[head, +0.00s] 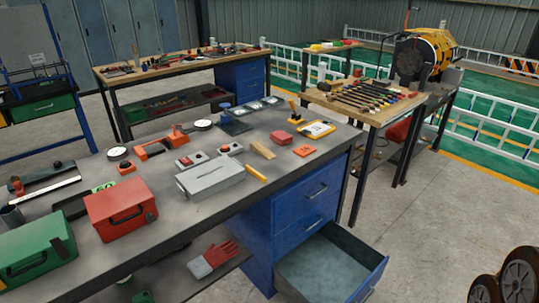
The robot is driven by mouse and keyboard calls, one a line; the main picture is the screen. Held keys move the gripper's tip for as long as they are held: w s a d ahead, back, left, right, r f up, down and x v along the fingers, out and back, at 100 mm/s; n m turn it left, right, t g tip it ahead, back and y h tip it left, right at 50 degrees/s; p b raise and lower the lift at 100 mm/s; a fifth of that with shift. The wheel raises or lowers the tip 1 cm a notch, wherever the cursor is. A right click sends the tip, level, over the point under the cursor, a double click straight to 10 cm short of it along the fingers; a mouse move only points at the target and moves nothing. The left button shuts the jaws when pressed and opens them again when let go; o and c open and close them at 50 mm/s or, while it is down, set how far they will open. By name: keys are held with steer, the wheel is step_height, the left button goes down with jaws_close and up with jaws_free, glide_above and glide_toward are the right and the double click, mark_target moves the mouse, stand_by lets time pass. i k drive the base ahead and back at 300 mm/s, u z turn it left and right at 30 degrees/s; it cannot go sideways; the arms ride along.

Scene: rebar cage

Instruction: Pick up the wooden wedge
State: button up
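The wooden wedge (263,149) is a small tan piece lying on the grey top of the long workbench (225,215), right of its middle. It lies behind a yellow bar-like object (256,173) and to the left of a flat orange square (304,150). Nothing covers the wedge in the head view. My gripper is not in view.
A grey case (210,180), a red toolbox (120,209) and a green toolbox (37,247) stand on the bench. A small red block (281,137) lies behind the wedge. An open drawer (335,262) juts out below the bench's right end.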

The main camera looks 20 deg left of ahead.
mark_target(256, 146)
steer(key=u, duration=0.25)
steer(key=k, duration=1)
steer(key=u, duration=1.65)
steer(key=i, duration=1.4)
steer(key=z, duration=0.7)
steer(key=i, duration=1.1)
steer(key=z, duration=0.2)
